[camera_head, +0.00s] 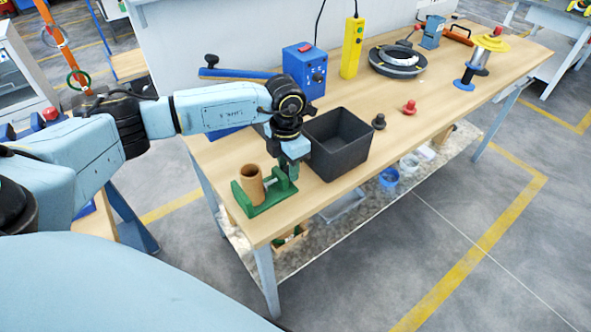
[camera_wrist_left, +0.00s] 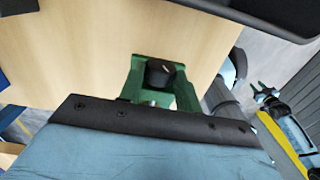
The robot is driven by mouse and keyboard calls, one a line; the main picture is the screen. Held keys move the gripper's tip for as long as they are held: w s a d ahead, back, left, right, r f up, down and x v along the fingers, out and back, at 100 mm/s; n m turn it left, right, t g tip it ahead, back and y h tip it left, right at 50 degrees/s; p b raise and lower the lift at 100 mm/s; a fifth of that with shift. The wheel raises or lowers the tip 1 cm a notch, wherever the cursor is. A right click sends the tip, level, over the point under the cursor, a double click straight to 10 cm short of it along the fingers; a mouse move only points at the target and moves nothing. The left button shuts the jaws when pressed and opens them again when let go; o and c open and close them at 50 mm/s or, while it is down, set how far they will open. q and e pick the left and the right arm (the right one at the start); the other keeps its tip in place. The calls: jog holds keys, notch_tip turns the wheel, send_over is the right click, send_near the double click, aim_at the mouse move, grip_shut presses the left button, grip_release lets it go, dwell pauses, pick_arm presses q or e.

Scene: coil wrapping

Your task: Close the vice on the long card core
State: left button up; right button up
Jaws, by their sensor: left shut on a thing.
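The green vice (camera_head: 268,203) stands on the near left corner of the wooden table. The card core (camera_head: 252,184), a brown hollow tube, stands upright in it, near its left jaw. My left gripper (camera_head: 290,170) points down at the right end of the vice and is shut on the vice's knob. In the left wrist view the green vice (camera_wrist_left: 186,95) and its black knob (camera_wrist_left: 160,73) show just beyond the dark edge of my gripper. That edge hides the fingertips, and the core does not show there. My right gripper is not in view.
A black open bin (camera_head: 338,148) stands close to the right of my left gripper. Behind are a blue box (camera_head: 304,70), a yellow control box (camera_head: 352,47) and a round black turntable (camera_head: 397,61). A dark knob (camera_head: 379,121) and a red one (camera_head: 410,107) stand near the front edge.

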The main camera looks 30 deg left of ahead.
pick_arm(q)
jog(key=shift+w+a+f+g+h+b, duration=0.15)
jog(key=shift+g+h+b, duration=0.1)
jog(key=shift+h+b, duration=0.25)
jog(key=shift+s+a+f+g+h+b, duration=0.15)
jog(key=shift+g+h+b, duration=0.15)
jog(key=shift+h, duration=0.3)
jog(key=shift+w+h+b, duration=0.15)
jog(key=shift+h+b, duration=0.3)
jog(key=shift+h, duration=0.05)
jog(key=shift+r+g, duration=0.15)
jog(key=shift+g, duration=0.1)
jog(key=o, duration=0.6)
